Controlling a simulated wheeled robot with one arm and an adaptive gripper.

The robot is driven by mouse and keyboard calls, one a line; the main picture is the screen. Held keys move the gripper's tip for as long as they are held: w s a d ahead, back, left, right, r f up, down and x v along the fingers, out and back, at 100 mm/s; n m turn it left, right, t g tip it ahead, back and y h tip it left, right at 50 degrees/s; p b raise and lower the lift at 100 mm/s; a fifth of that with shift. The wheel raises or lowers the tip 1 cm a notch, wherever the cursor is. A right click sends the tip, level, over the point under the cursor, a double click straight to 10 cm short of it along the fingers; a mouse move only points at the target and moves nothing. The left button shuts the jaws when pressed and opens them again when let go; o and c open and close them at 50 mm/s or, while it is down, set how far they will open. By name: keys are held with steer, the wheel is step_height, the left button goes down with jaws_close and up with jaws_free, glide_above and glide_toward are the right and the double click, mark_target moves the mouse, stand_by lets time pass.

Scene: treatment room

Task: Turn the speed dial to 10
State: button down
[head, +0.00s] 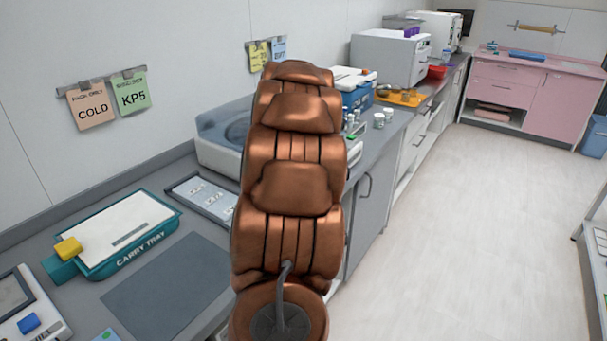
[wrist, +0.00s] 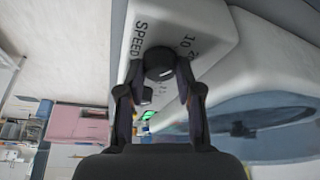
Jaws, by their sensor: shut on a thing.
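The speed dial (wrist: 158,60) is a dark round knob on a white panel (wrist: 205,28) in the wrist view. The word SPEED is printed on one side of it, and the numbers 10 and 20 on another. My gripper (wrist: 161,73) is shut on the dial, with one dark finger on each side of it. I cannot make out which number the dial points to. In the head view my copper-coloured arm covers the middle of the picture and hides the gripper and dial.
A teal carry tray (head: 172,232) and a grey mat (head: 165,288) lie nearer. A blue box (head: 356,98), an orange tray (head: 400,97) and small white jars (head: 379,120) are beyond my arm.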

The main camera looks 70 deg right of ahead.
steer(key=shift+s+a+f+n, duration=0.1)
steer(key=shift+f+n, duration=0.05)
steer(key=shift+n, duration=0.15)
steer(key=c, duration=0.8)
jaws_free()
steer(key=shift+o, duration=0.2)
steer(key=shift+r, duration=0.45)
steer(key=v, duration=1.1)
steer(key=shift+r, duration=0.15)
